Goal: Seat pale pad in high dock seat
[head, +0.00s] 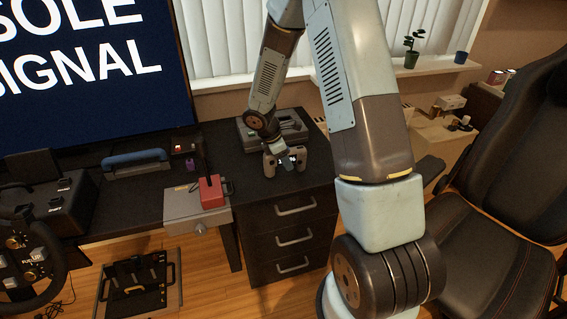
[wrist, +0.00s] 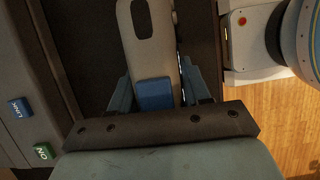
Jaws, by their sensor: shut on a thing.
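My gripper (head: 285,160) is low over the drawer cabinet at the front edge of the grey dock (head: 262,124). In the wrist view my gripper (wrist: 155,88) has a finger on each side of a pale piece with a dark oval slot and a blue block. I take this piece for the pale pad (wrist: 140,52); it is shut between the fingers. In the head view the pad shows as a grey, controller-like shape (head: 270,161). The high dock seat cannot be made out clearly. I cannot tell whether the pad touches the dock or the top.
A grey panel with blue and green labelled buttons (wrist: 20,108) lies left in the wrist view. A red block (head: 211,192) stands on a grey box (head: 190,208) at left. A blue-handled thing (head: 135,162) lies farther left. A black chair (head: 500,190) is at right.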

